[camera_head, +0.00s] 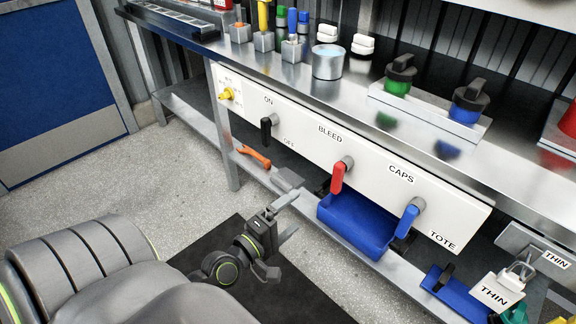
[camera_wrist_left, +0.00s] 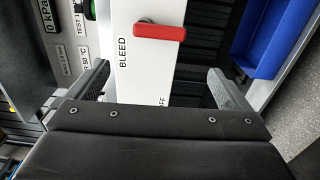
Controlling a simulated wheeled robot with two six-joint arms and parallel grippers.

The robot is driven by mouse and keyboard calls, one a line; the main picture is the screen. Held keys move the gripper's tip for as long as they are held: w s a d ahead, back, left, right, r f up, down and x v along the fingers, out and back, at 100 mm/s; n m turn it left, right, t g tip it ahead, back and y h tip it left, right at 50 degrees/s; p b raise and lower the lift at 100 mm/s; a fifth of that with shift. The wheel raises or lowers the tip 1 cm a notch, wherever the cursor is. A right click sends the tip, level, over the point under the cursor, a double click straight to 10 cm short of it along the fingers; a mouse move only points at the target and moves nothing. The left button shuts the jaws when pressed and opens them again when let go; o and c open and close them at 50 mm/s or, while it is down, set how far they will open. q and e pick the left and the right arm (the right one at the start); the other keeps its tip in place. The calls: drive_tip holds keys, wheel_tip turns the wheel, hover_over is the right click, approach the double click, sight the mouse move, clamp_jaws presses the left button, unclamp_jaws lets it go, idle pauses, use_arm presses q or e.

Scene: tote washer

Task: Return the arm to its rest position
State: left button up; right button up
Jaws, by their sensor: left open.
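My left gripper (camera_head: 294,213) is in the lower middle of the head view, in front of the bench and left of the blue bin. It is open and empty, with its fingers spread. In the left wrist view its two fingers (camera_wrist_left: 158,68) stand wide apart with the white panel between and beyond them, and nothing is held. The red BLEED handle (camera_wrist_left: 160,32) lies ahead of the fingers, apart from them. My right gripper is in neither view.
The white panel (camera_head: 300,130) carries black, red and blue handles. A blue bin (camera_head: 355,225) and an orange tool (camera_head: 254,156) are on the lower shelf. Bottles and a metal pot (camera_head: 328,63) stand on the bench. Floor (camera_head: 170,175) is clear at left.

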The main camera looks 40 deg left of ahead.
use_arm(q)
drive_tip(key=shift+s, duration=0.15)
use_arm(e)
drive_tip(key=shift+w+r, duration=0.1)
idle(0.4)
use_arm(q)
drive_tip(key=s+f+m+g, duration=0.2)
drive_tip(key=f+m+g, duration=0.1)
drive_tip(key=f, duration=0.8)
drive_tip(key=s+f+m+g, duration=0.2)
drive_tip(key=f+m+g, duration=0.2)
drive_tip(key=f, duration=0.6)
drive_tip(key=s+f+m+g+y, duration=0.1)
drive_tip(key=s+f+m+g, duration=0.45)
drive_tip(key=s+f, duration=0.75)
drive_tip(key=s+d+f+m+g+y+p, duration=0.1)
drive_tip(key=s+f+m+g+p, duration=0.1)
drive_tip(key=s+f+m+g, duration=0.45)
drive_tip(key=s+r+n+t+p, duration=0.2)
drive_tip(key=s+r+p, duration=0.3)
drive_tip(key=s+p, duration=0.4)
drive_tip(key=p, duration=0.3)
drive_tip(key=shift+a, duration=0.25)
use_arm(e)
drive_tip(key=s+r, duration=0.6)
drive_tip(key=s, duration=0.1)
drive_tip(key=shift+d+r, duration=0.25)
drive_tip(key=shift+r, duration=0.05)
